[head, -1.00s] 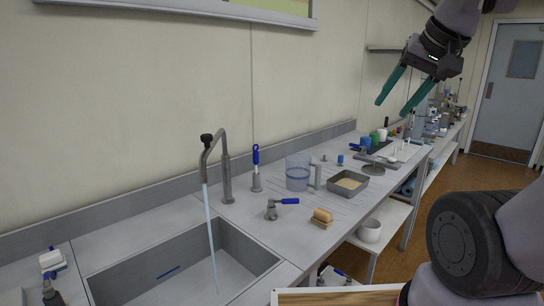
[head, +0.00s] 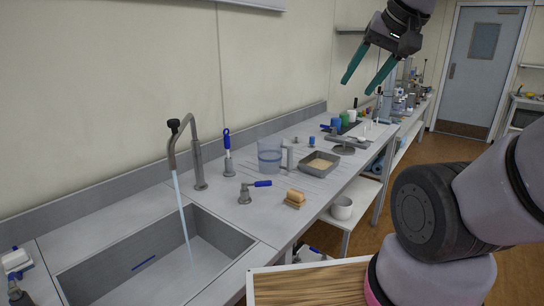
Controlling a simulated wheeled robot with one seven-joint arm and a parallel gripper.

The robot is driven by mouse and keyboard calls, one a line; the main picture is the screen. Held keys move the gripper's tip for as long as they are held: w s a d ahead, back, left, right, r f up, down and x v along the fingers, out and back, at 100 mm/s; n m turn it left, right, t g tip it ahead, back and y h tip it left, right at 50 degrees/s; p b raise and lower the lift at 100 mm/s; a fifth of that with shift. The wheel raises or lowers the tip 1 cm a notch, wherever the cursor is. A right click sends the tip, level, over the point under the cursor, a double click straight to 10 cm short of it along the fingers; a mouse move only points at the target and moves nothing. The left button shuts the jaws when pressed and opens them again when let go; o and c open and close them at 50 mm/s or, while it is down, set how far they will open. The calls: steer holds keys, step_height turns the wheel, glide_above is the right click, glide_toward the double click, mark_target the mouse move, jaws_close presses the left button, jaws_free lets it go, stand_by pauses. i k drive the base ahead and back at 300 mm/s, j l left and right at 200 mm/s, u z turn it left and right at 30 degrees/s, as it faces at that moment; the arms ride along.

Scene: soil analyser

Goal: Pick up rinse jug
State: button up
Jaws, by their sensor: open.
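The rinse jug (head: 269,156) is a clear bluish jug with a grey handle on its right side. It stands upright on the bench's drainboard, right of the sink and close to the wall. My gripper (head: 361,88) is open and empty, with two green fingers pointing down and to the left. It hangs in the air above and to the right of the jug, well apart from it.
Water runs from the tap (head: 197,165) into the sink (head: 95,282). A blue-handled brush (head: 227,152) stands left of the jug. A blue-handled valve (head: 246,196), a wooden brush (head: 295,198) and a grey tray (head: 304,168) surround its front and right.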

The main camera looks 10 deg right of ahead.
mark_target(270, 148)
steer(key=i+l, duration=0.15)
steer(key=l, duration=0.15)
steer(key=i+l, duration=0.1)
steer(key=l, duration=0.2)
steer(key=i+l, duration=0.15)
steer(key=l, duration=0.2)
steer(key=i+l, duration=0.1)
steer(key=l, duration=0.2)
steer(key=l+u, duration=0.15)
steer(key=u, duration=0.35)
steer(key=i+l+u, duration=0.1)
steer(key=l+u, duration=0.15)
steer(key=u, duration=0.2)
steer(key=l+u, duration=0.2)
steer(key=u, duration=0.3)
